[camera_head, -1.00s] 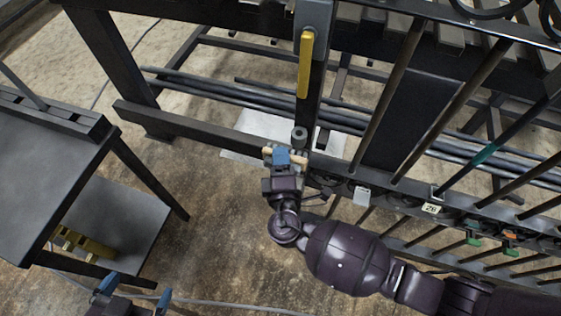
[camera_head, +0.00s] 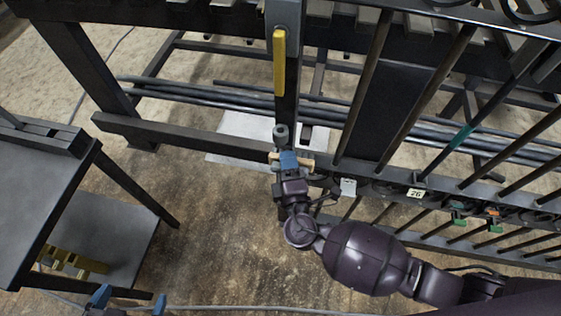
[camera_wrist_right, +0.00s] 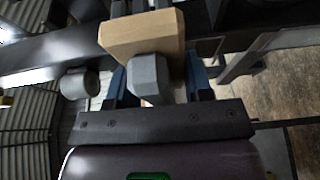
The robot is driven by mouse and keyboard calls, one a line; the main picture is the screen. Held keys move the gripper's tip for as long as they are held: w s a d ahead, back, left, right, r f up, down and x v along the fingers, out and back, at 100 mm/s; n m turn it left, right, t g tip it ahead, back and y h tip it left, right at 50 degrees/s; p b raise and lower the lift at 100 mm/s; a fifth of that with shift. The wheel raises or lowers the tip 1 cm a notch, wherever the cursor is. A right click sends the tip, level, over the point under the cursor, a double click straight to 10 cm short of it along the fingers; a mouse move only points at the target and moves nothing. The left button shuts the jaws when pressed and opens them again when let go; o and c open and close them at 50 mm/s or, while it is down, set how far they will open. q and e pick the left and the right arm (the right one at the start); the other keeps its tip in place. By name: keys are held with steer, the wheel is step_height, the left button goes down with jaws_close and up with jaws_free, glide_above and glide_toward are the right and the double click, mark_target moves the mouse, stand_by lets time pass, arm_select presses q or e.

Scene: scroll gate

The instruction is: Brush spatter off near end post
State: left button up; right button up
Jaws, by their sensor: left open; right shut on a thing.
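The near end post (camera_head: 288,100) is a dark upright with a yellow handle (camera_head: 279,62) on its upper part and a grey cylinder (camera_head: 281,132) low on it. My right gripper (camera_head: 290,163) is shut on a brush with a pale wooden block (camera_head: 305,160), at the foot of the post just below the cylinder. In the right wrist view the wooden block (camera_wrist_right: 142,35) and its grey grip (camera_wrist_right: 150,75) sit between blue fingers. Bristles and any spatter cannot be made out, nor whether the brush touches the post. My left gripper (camera_head: 130,300) is open and empty at the bottom edge.
A dark table (camera_head: 35,185) with a lower shelf holding a yellow object (camera_head: 70,262) stands at left. Gate bars (camera_head: 430,95), a tag marked 26 (camera_head: 415,193) and green and orange pieces lie right. Bare floor is open between table and post.

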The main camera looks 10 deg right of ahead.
steer(key=shift+w+d+r, duration=0.1)
steer(key=shift+d, duration=0.35)
